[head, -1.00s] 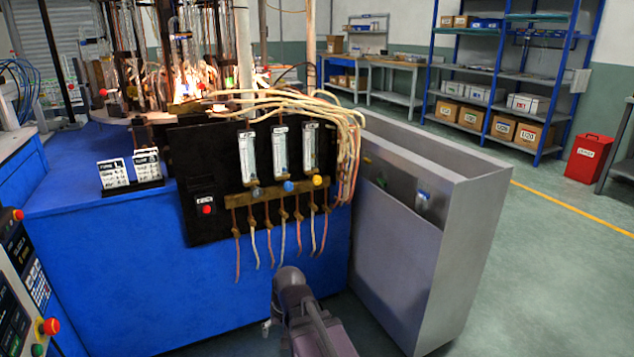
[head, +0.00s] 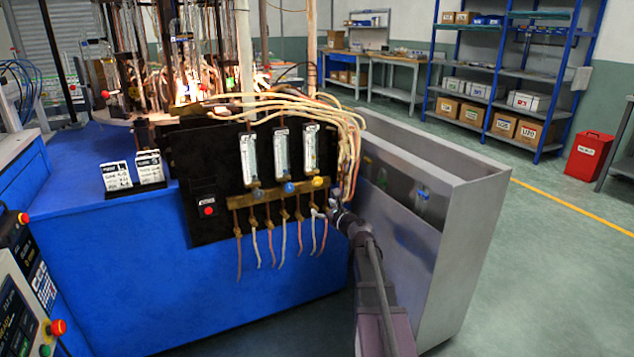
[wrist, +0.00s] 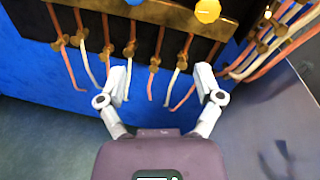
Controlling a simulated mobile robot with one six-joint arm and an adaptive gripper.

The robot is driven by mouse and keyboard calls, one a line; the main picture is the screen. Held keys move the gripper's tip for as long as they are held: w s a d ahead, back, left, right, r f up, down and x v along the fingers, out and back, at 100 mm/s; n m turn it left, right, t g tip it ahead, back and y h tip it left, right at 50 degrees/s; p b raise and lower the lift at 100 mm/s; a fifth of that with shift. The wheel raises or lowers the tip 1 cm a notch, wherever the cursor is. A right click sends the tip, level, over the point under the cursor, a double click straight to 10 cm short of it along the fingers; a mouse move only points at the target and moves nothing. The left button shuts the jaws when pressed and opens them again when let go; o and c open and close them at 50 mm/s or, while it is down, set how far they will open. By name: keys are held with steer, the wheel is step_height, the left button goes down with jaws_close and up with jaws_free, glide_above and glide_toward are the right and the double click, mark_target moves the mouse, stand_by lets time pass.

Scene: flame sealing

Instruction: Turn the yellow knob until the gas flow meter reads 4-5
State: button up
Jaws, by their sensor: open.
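The yellow knob (head: 317,182) sits at the bottom of the rightmost flow meter (head: 310,148) on the black panel (head: 215,165). In the wrist view the yellow knob (wrist: 207,10) is at the top edge, beyond my fingertips. A blue knob (head: 289,187) and a grey knob (head: 257,193) sit to its left under the other two meters. My gripper (head: 335,208) is below and to the right of the yellow knob in the head view. In the wrist view my gripper (wrist: 161,72) is open and empty, apart from the knob. The meter's reading is too small to tell.
Several thin hoses (wrist: 155,65) with brass valves hang below the brass bar, close to my fingertips. Pale hoses (head: 345,130) curve down the panel's right side. A grey metal bin (head: 455,240) stands right of the blue bench (head: 100,260).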

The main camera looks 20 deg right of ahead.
mark_target(318, 182)
steer(key=d+m, duration=0.1)
steer(key=d+r+m+h, duration=0.1)
steer(key=d, duration=0.1)
steer(key=d+m+t+h, duration=0.1)
steer(key=d+m, duration=0.1)
steer(key=shift+w+r, duration=0.2)
steer(key=shift+r, duration=0.1)
steer(key=w, duration=1.3)
steer(key=shift+w+a, duration=0.3)
steer(key=shift+w, duration=0.1)
